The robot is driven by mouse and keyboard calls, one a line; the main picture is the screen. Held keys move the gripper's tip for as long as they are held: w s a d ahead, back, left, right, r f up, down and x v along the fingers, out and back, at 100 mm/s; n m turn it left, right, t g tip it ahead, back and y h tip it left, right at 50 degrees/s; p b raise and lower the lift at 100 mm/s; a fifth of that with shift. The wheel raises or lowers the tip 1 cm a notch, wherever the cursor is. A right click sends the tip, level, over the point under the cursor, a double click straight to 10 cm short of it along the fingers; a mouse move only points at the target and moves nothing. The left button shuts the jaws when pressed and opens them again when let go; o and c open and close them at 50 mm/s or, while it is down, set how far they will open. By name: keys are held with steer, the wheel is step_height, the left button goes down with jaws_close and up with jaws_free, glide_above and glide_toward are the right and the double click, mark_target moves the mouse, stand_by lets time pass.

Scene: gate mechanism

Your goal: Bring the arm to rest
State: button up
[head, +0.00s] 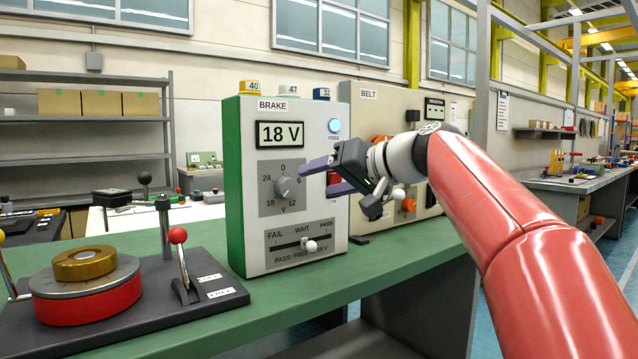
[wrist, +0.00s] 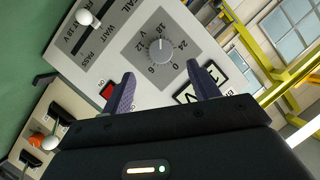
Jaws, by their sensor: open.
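My gripper (head: 318,180) is open and empty, in front of the right part of the brake box (head: 243,215). Its two purple fingers point left towards the dial knob (head: 288,187); I cannot tell how far off the panel they are. In the wrist view the fingers of my gripper (wrist: 163,75) stand apart, with the dial knob (wrist: 162,50) beyond and between them, nothing held. The display (head: 280,134) reads 18 V. The slider's white ball (head: 310,245) is between WAIT and PASS. The lamp marked FREE (head: 335,126) glows blue. A red switch (wrist: 107,90) is partly hidden in the head view.
The belt box (head: 368,110) stands right of the brake box, behind my arm. On the green bench (head: 190,335) at left are a red-based turntable (head: 85,305) with a brass disc and a red-knobbed lever (head: 180,250). Shelves (head: 90,130) stand behind.

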steer(key=shift+f, duration=0.1)
steer(key=s+d+f+m+g+h, duration=0.1)
steer(key=s+d+f+h, duration=0.2)
steer(key=s+f, duration=0.7)
steer(key=s+d+f+m+g+h, duration=0.1)
steer(key=s+d+f+h, duration=0.3)
steer(key=s+f, duration=0.6)
steer(key=s+d+f+g+h, duration=0.2)
steer(key=s+d+f+h, duration=0.2)
steer(key=s+f, duration=0.7)
step_height(320, 180, down, 5)
steer(key=shift+d+f+m, duration=0.2)
steer(key=shift+d+m, duration=0.15)
steer(key=shift+m, duration=0.05)
